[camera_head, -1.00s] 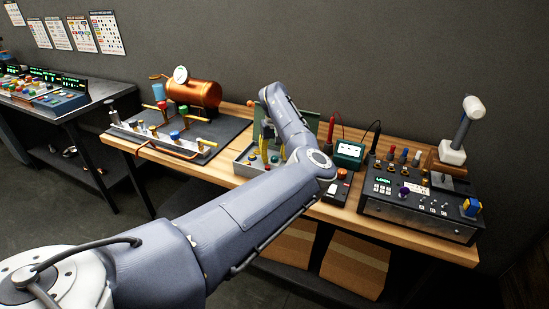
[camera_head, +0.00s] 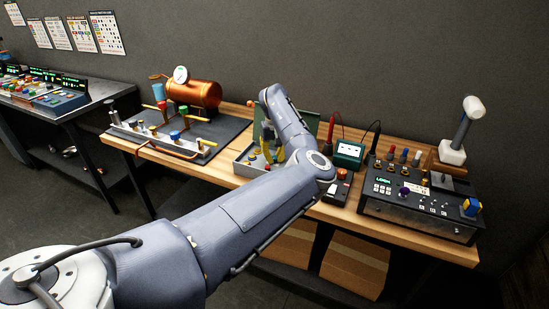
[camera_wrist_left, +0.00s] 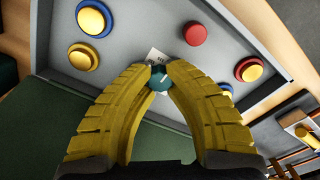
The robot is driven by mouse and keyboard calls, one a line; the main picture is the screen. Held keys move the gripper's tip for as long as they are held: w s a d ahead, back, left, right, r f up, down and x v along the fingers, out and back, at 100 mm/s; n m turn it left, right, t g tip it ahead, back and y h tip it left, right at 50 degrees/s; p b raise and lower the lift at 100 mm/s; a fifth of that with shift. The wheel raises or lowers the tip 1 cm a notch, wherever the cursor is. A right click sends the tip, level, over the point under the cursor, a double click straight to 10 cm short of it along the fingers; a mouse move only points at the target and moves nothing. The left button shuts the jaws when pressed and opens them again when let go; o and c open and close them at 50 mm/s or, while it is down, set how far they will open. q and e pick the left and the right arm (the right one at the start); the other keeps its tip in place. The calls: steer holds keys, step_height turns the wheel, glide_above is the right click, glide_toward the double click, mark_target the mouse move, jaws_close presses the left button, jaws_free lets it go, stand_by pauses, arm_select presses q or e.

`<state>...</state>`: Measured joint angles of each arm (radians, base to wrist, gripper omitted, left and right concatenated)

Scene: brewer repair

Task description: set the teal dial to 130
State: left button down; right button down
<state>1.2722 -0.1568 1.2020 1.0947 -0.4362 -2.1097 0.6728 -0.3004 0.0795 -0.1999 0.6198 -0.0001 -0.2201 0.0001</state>
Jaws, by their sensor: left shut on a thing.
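The teal dial (camera_wrist_left: 160,79) shows in the left wrist view, with a white mark on its face and a small white label behind it. The number it points to is too small to read. My left gripper (camera_wrist_left: 162,72) has yellow ribbed fingers, and its tips are shut on the teal dial from both sides. In the head view my left gripper (camera_head: 270,152) reaches down over the grey control box (camera_head: 243,168), and my arm hides much of that box and the dial. My right gripper is in neither view.
On the box panel near the dial are yellow buttons (camera_wrist_left: 93,18), a red button (camera_wrist_left: 195,33) and another yellow button (camera_wrist_left: 249,69). A teal-framed meter (camera_head: 348,152) and a black device (camera_head: 420,205) stand to the right. A copper boiler (camera_head: 194,92) stands to the left.

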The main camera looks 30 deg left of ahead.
mark_target(274, 157)
arm_select(q)
steer(key=shift+m, duration=0.3)
steer(key=m, duration=0.5)
steer(key=shift+m, duration=0.3)
steer(key=m, duration=0.5)
steer(key=shift+m, duration=0.3)
stand_by(0.3)
steer(key=c, duration=1.2)
jaws_free()
steer(key=shift+o, duration=0.2)
step_height(274, 157, up, 12)
